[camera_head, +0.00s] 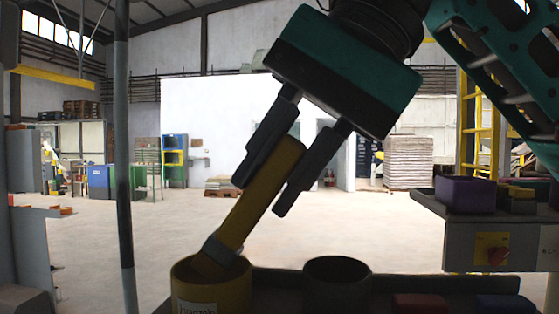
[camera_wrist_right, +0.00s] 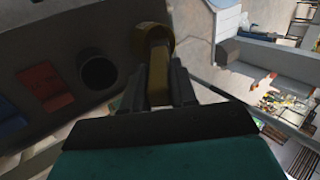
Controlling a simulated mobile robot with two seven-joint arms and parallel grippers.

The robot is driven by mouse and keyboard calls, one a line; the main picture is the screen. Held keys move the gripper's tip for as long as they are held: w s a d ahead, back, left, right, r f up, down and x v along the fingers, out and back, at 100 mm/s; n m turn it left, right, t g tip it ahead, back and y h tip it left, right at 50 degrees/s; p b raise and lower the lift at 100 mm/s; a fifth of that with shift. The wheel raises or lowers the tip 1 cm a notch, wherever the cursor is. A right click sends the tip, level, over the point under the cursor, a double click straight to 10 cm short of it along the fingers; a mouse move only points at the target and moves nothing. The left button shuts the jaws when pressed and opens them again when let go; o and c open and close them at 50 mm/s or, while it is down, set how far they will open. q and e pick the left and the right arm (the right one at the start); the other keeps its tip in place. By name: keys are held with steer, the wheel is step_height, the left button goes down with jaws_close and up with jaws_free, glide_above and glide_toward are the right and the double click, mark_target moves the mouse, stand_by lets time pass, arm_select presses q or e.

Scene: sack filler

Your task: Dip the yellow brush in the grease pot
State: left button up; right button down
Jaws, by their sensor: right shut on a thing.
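My right gripper (camera_head: 260,197) is shut on the yellow brush (camera_head: 262,200), with one dark finger on each side of its handle. The brush tilts, its top to the right and its grey-banded lower end down at the mouth of a yellow pot (camera_head: 212,298) with a white label. Its tip is hidden inside the pot's rim, so I cannot tell how deep it is or whether it touches grease. The right wrist view also shows the brush (camera_wrist_right: 158,82) reaching the yellow pot (camera_wrist_right: 168,30). The label is not clearly readable. My left gripper is not in view.
A black pot (camera_head: 337,284) stands right of the yellow pot. Red (camera_head: 420,303) and blue (camera_head: 505,304) pieces lie further right on the dark tray. A grey post (camera_head: 123,160) rises at left.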

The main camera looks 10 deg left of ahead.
steer(key=shift+r+p, duration=2.1)
steer(key=shift+r, duration=0.3)
steer(key=shift+r+p, duration=0.5)
steer(key=shift+r, duration=0.45)
